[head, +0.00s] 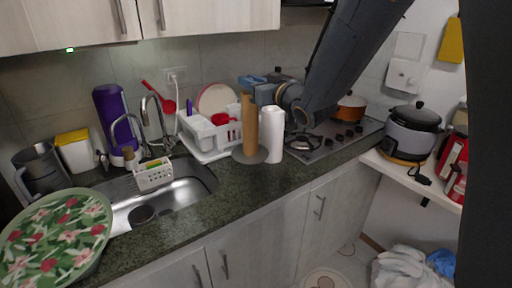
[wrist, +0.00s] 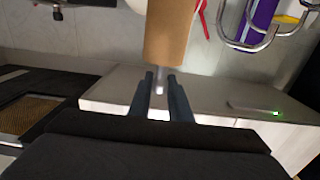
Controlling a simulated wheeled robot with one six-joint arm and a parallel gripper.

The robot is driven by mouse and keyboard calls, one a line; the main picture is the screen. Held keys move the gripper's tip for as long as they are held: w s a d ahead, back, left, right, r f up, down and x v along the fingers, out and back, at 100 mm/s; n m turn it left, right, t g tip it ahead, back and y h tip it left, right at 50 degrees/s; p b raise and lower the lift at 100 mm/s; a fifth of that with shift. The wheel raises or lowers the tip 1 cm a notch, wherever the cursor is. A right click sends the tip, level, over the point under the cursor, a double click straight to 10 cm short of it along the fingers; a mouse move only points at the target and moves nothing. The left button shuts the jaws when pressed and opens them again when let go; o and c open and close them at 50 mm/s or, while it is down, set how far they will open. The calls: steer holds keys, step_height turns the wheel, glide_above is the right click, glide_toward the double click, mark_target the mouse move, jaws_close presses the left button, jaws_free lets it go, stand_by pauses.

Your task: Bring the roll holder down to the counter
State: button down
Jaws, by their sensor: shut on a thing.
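The roll holder has a brown cardboard tube (head: 250,127) standing upright on a round grey base (head: 243,157). In the head view it appears over the counter between the dish rack and the hob; I cannot tell if a small gap lies under the base. My gripper (head: 254,95) is at the top of the holder, partly hidden by my arm. In the wrist view, the two dark fingers (wrist: 160,88) are shut on the thin pale rod that sticks out of the brown tube (wrist: 169,32). The base is out of sight there.
A white paper roll (head: 272,135) stands close to the right of the tube. A white dish rack (head: 211,133) is to the left, and a gas hob (head: 330,138) to the right. The dark green counter (head: 225,205) has a clear strip in front.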

mark_target(254, 112)
steer(key=shift+f+p, duration=1.2)
steer(key=shift+f, duration=3.15)
steer(key=c, duration=1.7)
jaws_free()
steer(key=shift+f, duration=0.2)
steer(key=shift+o, duration=0.3)
steer(key=shift+r, duration=0.1)
